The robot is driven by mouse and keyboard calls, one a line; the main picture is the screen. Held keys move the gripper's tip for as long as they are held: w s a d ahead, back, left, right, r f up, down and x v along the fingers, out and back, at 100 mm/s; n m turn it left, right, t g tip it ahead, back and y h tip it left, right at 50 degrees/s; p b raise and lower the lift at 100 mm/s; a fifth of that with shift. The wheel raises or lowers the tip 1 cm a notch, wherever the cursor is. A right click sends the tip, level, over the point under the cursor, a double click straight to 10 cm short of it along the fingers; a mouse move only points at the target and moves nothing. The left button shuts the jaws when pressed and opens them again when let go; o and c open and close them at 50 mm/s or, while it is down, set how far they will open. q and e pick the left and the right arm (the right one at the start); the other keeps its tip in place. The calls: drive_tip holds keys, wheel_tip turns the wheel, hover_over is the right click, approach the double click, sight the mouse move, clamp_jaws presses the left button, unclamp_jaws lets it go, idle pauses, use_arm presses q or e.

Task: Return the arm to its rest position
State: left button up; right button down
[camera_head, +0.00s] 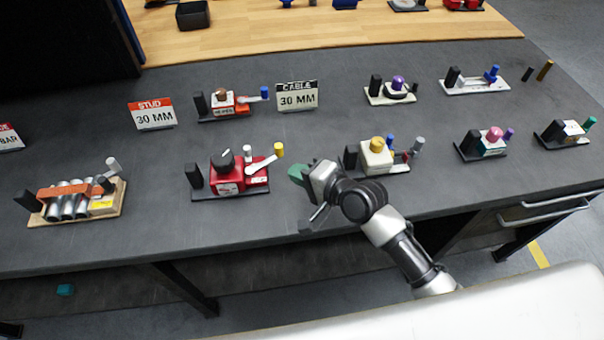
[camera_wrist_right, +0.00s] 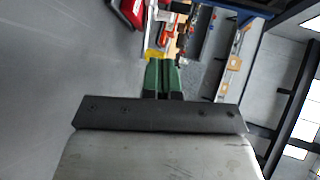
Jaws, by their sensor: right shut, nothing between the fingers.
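My right arm (camera_head: 390,235) comes in from the lower right in the head view and reaches over the bench's front edge. Its gripper (camera_head: 299,174) has green fingers and sits above the dark bench top, between the red valve unit (camera_head: 238,175) and the cream unit (camera_head: 377,157). In the right wrist view the green fingers (camera_wrist_right: 162,75) are together with nothing between them. The red unit also shows in part at the top of that view (camera_wrist_right: 127,10), apart from the fingers. My left gripper is not in view.
The dark bench (camera_head: 330,140) carries several small valve units and two 30 MM signs (camera_head: 153,115) (camera_head: 297,96). A unit with silver cylinders (camera_head: 75,200) stands at the left. Free bench surface lies behind my gripper. A teal block (camera_head: 65,290) lies below the bench.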

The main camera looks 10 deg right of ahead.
drive_tip(key=shift+s+d+r, duration=0.1)
drive_tip(key=shift+s+d, duration=0.2)
drive_tip(key=shift+d, duration=0.1)
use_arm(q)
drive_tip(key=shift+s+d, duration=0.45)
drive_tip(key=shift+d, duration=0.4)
